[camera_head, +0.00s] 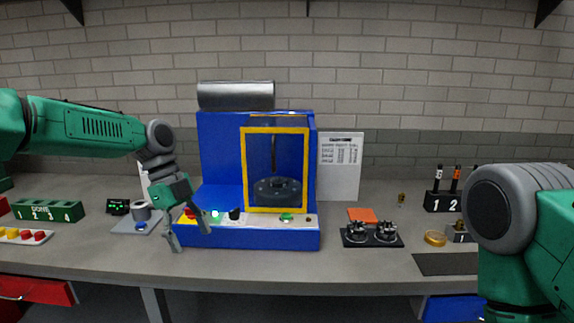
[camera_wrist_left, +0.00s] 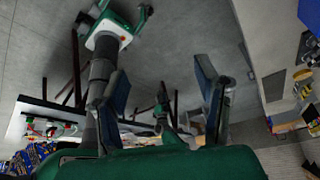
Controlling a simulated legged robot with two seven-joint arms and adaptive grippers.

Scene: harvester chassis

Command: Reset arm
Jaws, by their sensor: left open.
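My left arm comes in from the left in the head view. Its gripper (camera_head: 190,233) is open and empty, pointing down in front of the left part of the blue machine (camera_head: 262,238). Its fingers overlap the machine's front panel in the picture; I cannot tell whether they touch it. In the left wrist view the two fingers (camera_wrist_left: 165,95) stand apart with nothing between them. My right arm shows at the right edge of the head view, but its gripper is out of view.
The grey workbench (camera_head: 300,270) carries a green numbered block (camera_head: 48,212) at left. A black fixture (camera_head: 371,236), a yellow ring (camera_head: 435,238) and a numbered black holder (camera_head: 440,202) stand at right. A yellow-framed window (camera_head: 245,170) fronts the machine. Bench front centre is clear.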

